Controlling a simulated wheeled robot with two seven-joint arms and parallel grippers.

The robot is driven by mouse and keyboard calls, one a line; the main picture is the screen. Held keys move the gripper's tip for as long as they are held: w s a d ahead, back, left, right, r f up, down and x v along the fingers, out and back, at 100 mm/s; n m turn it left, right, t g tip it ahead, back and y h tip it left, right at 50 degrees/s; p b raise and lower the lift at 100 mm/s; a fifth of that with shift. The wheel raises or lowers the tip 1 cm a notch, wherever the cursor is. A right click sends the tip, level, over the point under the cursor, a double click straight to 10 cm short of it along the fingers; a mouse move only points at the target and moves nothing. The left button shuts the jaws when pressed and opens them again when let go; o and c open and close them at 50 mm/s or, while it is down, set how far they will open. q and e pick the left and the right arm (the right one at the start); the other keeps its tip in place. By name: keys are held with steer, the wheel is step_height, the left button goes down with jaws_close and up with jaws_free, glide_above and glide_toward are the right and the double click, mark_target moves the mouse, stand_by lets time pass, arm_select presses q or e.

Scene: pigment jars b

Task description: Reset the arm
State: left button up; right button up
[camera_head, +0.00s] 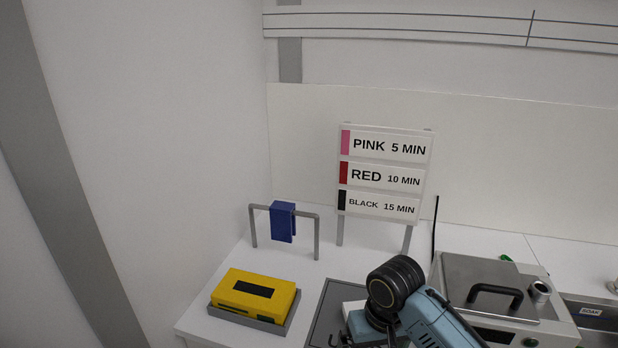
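A blue-grey arm of mine (427,318) shows at the bottom, right of centre, with a dark round joint (396,284) at its top. I cannot tell from this view which of my arms it is. No gripper fingers show, so neither gripper can be seen.
A yellow box (252,290) sits in a grey tray (237,317) at the left. Behind it a blue cloth-like piece (283,222) hangs on a grey rail (316,238). A colour-and-minutes sign (386,174) stands at the back. A lidded metal-topped unit (480,275) stands right of the arm.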

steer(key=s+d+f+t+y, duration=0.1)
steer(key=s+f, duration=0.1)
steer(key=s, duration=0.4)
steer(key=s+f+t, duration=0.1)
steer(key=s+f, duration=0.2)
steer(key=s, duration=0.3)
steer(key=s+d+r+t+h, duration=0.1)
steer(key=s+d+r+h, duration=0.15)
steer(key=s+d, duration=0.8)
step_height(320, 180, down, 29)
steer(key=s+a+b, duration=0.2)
steer(key=b, duration=0.4)
arm_select(q)
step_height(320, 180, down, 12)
steer(key=b, duration=0.5)
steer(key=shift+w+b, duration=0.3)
steer(key=shift+b, duration=0.1)
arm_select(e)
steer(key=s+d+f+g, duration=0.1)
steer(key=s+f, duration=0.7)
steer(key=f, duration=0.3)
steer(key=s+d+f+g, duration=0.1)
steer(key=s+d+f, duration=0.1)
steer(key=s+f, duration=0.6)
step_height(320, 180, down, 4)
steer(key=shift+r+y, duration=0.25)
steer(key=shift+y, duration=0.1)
